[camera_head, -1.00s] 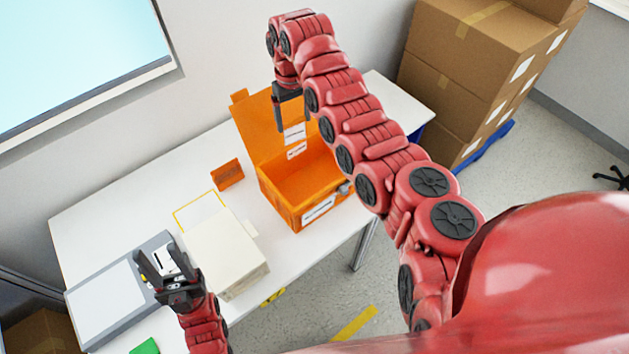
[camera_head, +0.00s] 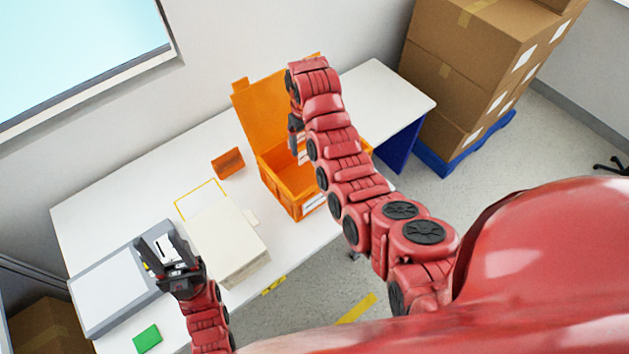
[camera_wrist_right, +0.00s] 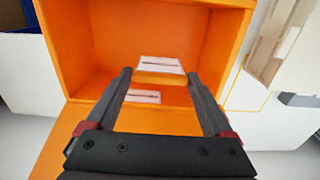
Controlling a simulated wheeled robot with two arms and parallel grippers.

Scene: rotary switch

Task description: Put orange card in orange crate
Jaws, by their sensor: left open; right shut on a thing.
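The orange crate (camera_head: 283,192) stands open on the white table, its lid raised at the back. My right gripper (camera_head: 297,140) is over the crate, partly hidden by its own arm in the head view. In the right wrist view its fingers (camera_wrist_right: 158,73) are shut on the orange card (camera_wrist_right: 160,78), which has a white label. The crate's orange walls (camera_wrist_right: 125,38) lie behind the card; I cannot tell how deep the card is. My left gripper (camera_head: 157,244) is open and empty above a grey device at the left.
A small orange block (camera_head: 228,163) stands left of the crate. A cream box (camera_head: 228,240) and a yellow outline (camera_head: 200,187) lie left and in front of it. A grey device (camera_head: 105,290) and green card (camera_head: 147,338) are at the near left. Cardboard boxes (camera_head: 470,80) stand beyond the table.

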